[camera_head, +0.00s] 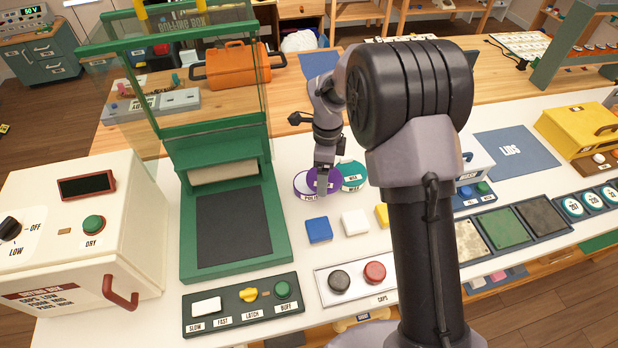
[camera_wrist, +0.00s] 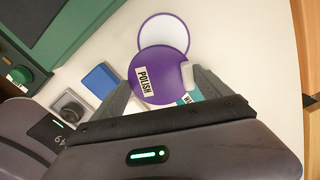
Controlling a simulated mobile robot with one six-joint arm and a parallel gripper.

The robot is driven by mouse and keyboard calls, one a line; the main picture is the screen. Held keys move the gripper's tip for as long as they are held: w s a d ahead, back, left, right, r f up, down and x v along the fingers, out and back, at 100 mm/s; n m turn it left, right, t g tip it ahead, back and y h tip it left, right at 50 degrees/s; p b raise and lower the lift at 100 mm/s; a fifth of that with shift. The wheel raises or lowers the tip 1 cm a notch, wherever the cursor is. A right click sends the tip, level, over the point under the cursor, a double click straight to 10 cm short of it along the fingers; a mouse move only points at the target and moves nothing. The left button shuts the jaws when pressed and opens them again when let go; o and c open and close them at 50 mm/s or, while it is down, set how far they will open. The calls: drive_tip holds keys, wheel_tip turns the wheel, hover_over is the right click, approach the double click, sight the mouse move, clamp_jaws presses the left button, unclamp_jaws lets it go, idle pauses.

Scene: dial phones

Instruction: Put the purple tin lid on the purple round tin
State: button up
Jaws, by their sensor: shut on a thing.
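The purple round tin (camera_head: 303,188) stands on the white counter, open, with a pale inside; in the wrist view it shows as a pale disc with a purple rim (camera_wrist: 163,35). My gripper (camera_head: 322,182) is shut on the purple tin lid (camera_head: 331,184). In the wrist view the lid (camera_wrist: 158,68), labelled POLISH, sits between my two fingers and overlaps the near edge of the tin. The lid is off to the tin's right in the head view, not centred on it. The exact height between them cannot be told. The lid hides part of the tin.
A teal tin (camera_head: 353,172) is close on the right of the lid, partly hidden. Blue (camera_head: 318,230) and white (camera_head: 354,223) blocks lie in front. The green press frame (camera_head: 277,215) stands left. Bare counter lies between the tin and that frame.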

sight(309, 173)
drive_tip(key=a, duration=0.1)
drive_tip(key=w+a, duration=0.2)
drive_tip(key=shift+w+a+f, duration=0.2)
drive_tip(key=shift+w+a, duration=0.05)
drive_tip(key=shift+a, duration=0.15)
wheel_tip(309, 173, down, 4)
drive_tip(key=shift+r+b, duration=0.1)
drive_tip(key=shift+b, duration=1.05)
drive_tip(key=shift+r, duration=0.2)
drive_tip(key=shift+f, duration=0.2)
drive_tip(key=o, duration=1.1)
drive_tip(key=shift+o, duration=0.2)
drive_tip(key=shift+r, duration=0.15)
